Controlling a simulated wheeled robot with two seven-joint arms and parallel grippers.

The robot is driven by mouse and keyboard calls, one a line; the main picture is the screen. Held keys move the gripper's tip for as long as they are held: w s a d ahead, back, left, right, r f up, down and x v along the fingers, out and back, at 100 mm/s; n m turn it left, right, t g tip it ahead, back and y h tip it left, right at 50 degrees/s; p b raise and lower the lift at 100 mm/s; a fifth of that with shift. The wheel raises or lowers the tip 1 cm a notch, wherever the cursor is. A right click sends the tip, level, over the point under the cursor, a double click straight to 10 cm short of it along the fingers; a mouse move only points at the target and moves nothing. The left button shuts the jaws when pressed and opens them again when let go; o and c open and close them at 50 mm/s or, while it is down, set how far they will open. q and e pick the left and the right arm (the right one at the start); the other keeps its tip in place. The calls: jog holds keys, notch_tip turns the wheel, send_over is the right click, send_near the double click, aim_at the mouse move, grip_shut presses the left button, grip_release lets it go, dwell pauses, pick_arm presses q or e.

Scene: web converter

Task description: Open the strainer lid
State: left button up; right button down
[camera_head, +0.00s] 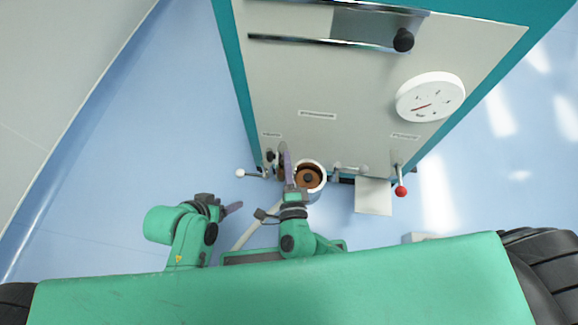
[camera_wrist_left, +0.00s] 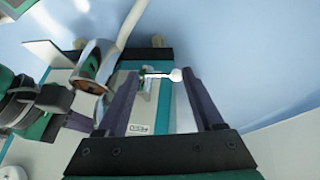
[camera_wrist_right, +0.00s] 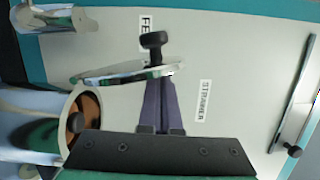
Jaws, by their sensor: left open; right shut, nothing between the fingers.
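The strainer (camera_head: 323,177) is a round metal cup at the machine's foot. Its brown inside (camera_wrist_right: 92,106), with a dark knob, shows in the head and right wrist views. The metal lid (camera_wrist_right: 125,74) stands swung away from the mouth, nearly edge-on, its black knob (camera_wrist_right: 153,40) on the far side. My right gripper (camera_head: 287,157) is shut and empty; its fingertips (camera_wrist_right: 162,84) are against or very near the lid's inner side. My left gripper (camera_head: 238,206) is open and empty, left of the machine. A metal cup shape (camera_wrist_left: 97,65), likely the strainer, shows in the left wrist view.
A lever with a white ball (camera_head: 240,173) sticks out left of the strainer. A red-knobbed lever (camera_head: 400,190) and a small shelf (camera_head: 373,197) are to the right. A gauge (camera_head: 431,98) is on the panel. Blue floor on the left is clear.

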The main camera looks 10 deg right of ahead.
pick_arm(q)
jog(key=s+a+r+g+y+p, duration=0.1)
jog(key=s+a+r+g, duration=0.1)
jog(key=s+a+r, duration=0.1)
jog(key=shift+a+r+n+y+p, duration=0.3)
jog(key=shift+a+y+p, duration=0.1)
jog(key=shift+a, duration=0.45)
pick_arm(e)
jog(key=s, duration=1.4)
jog(key=shift+s, duration=0.15)
jog(key=shift+f, duration=0.1)
